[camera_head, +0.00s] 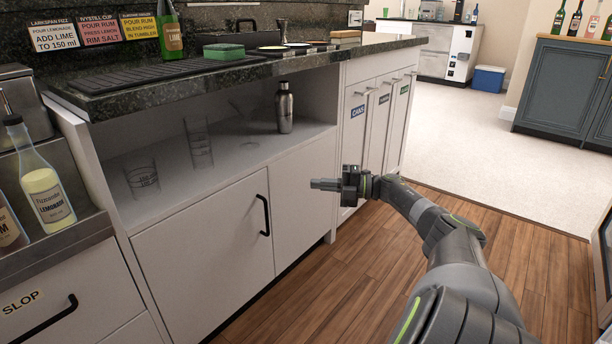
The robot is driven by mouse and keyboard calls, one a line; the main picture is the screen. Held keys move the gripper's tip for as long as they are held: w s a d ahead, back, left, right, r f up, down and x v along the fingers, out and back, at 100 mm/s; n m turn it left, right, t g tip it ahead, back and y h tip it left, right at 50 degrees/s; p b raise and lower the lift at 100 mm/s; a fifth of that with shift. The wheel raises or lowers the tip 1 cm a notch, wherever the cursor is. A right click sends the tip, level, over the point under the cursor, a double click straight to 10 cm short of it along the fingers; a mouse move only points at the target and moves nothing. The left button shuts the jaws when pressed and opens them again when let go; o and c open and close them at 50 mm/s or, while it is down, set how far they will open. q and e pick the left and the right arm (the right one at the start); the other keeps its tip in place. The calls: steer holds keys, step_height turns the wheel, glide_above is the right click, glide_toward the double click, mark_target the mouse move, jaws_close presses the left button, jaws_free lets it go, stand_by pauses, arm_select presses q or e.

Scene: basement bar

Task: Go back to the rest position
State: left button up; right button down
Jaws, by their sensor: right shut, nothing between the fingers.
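My right arm comes in from the lower right and reaches forward and left over the wooden floor. My right gripper (326,185) is shut and empty, in the air in front of the white bar cabinet (200,258). It points left, at about the height of the open shelf, and shows apart from the cabinet's handle (265,215). My left gripper is not in view.
The shelf (165,172) holds clear glasses and a steel shaker (284,108). A lemonade bottle (45,190) stands at left. The wooden floor (400,290) is clear.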

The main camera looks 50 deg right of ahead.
steer(key=shift+s+d, duration=0.3)
